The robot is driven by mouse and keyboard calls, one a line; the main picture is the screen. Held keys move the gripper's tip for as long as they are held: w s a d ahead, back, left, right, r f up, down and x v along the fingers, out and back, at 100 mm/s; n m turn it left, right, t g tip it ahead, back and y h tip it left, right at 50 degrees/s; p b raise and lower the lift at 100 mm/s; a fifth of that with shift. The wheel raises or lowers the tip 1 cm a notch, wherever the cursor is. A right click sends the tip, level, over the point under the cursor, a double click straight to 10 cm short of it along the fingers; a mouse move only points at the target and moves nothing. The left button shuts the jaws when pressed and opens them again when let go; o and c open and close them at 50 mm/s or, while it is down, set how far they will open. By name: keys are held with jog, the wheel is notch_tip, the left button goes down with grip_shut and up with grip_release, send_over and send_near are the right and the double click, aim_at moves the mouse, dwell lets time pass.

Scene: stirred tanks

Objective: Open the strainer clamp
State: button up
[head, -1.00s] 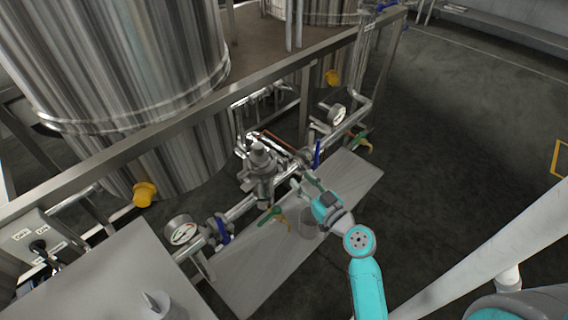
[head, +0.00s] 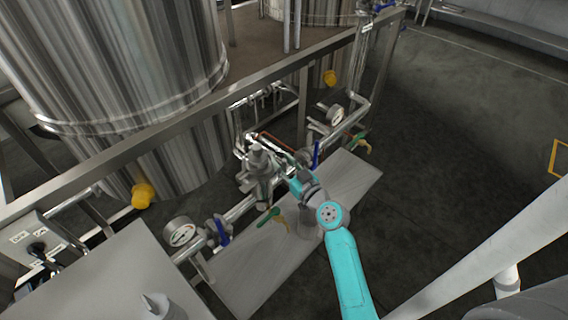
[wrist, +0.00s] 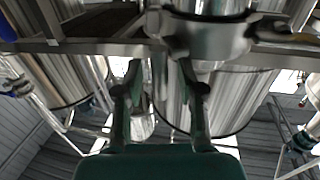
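The strainer (head: 259,163) is a shiny steel body standing in the pipe line, left of my arm in the head view. In the wrist view a steel clamp ring (wrist: 215,38) wraps a cylindrical body at the top, with a lug (wrist: 155,20) on its left side. I cannot tell whether the clamp is fastened. My gripper (wrist: 160,68) is open and empty, its two fingers apart below the ring and lug. In the head view the gripper is close to the strainer's right side, and its fingertips are hard to make out.
A pressure gauge (head: 181,233) and blue-handled valve (head: 220,232) sit left along the pipe; another gauge (head: 334,114) and blue handle (head: 316,154) are right. A green handle (head: 267,215) is below the strainer. A steel frame rail (head: 180,118) and tanks stand behind.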

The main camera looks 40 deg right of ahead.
grip_shut()
